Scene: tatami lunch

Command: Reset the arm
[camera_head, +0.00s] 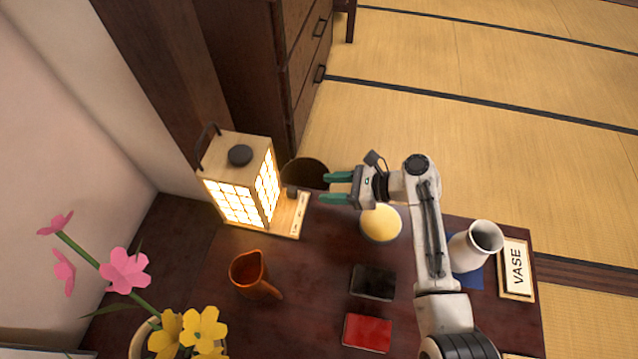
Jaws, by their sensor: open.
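My gripper (338,187) is at the end of my white arm, above the far edge of the dark table. Its two green fingers point left and stand apart, with nothing between them. The fingers are near the right side of a lit paper lantern (240,185) and do not appear to touch it. My forearm runs from the lower right up to the gripper and hides part of the table.
A pale yellow round object (381,223) lies below my gripper. A brown pitcher (252,274), black box (373,282), red box (367,333), white vase (475,245) and VASE sign (516,268) are on the table (310,290). Flowers (125,270) stand front left. A dark bin (305,171) is behind.

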